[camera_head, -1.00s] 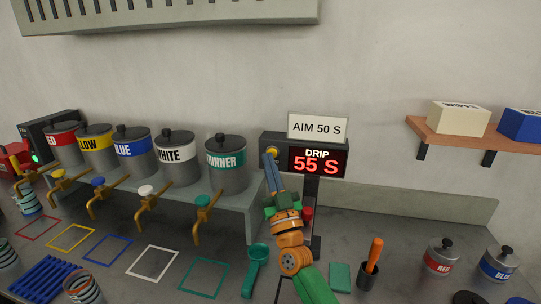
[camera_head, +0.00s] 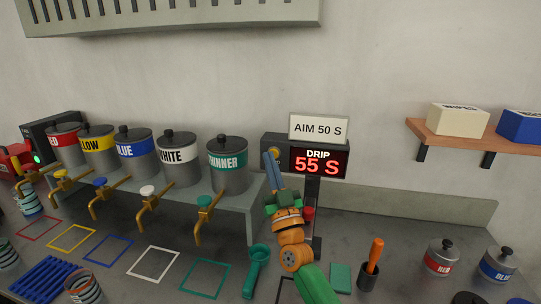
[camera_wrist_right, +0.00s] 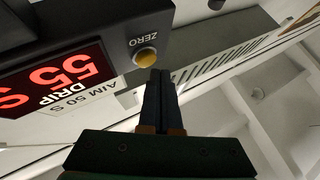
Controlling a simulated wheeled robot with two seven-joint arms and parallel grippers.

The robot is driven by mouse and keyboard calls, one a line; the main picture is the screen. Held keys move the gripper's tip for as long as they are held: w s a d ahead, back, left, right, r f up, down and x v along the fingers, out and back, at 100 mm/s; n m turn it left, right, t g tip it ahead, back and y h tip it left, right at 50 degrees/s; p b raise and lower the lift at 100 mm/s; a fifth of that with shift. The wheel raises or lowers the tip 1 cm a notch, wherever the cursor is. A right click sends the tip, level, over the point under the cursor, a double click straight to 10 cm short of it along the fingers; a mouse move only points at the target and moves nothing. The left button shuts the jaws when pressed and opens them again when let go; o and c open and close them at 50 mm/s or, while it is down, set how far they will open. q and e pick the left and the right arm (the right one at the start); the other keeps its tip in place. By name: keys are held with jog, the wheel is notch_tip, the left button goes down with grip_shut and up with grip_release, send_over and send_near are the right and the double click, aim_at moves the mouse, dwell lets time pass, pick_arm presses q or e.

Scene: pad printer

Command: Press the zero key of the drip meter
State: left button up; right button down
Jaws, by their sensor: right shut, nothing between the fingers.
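The drip meter (camera_head: 334,171) is a dark box on a post, with a red display reading "DRIP 55 S". Its yellow round zero key (camera_wrist_right: 146,57) shows in the right wrist view, under the label "ZERO"; in the head view the key (camera_head: 275,151) is small, just above my fingertips. My right gripper (camera_head: 271,158) is shut and empty, its blue fingers pointing up at the key. In the right wrist view the fingertips (camera_wrist_right: 160,75) lie just below the key; I cannot tell whether they touch it. My left gripper is not in view.
A sign reading "AIM 50 S" (camera_head: 318,127) stands above the meter. Labelled paint pots with taps line a shelf to the left, the thinner pot (camera_head: 228,178) nearest.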

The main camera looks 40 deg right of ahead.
jog(key=shift+d+f, duration=0.1)
jog(key=shift+f, duration=0.45)
jog(key=shift+s, duration=0.2)
jog(key=s+a+p, duration=0.4)
jog(key=shift+a, duration=0.15)
jog(key=shift+w+f, duration=0.1)
jog(key=shift+w, duration=0.05)
dwell(1.7)
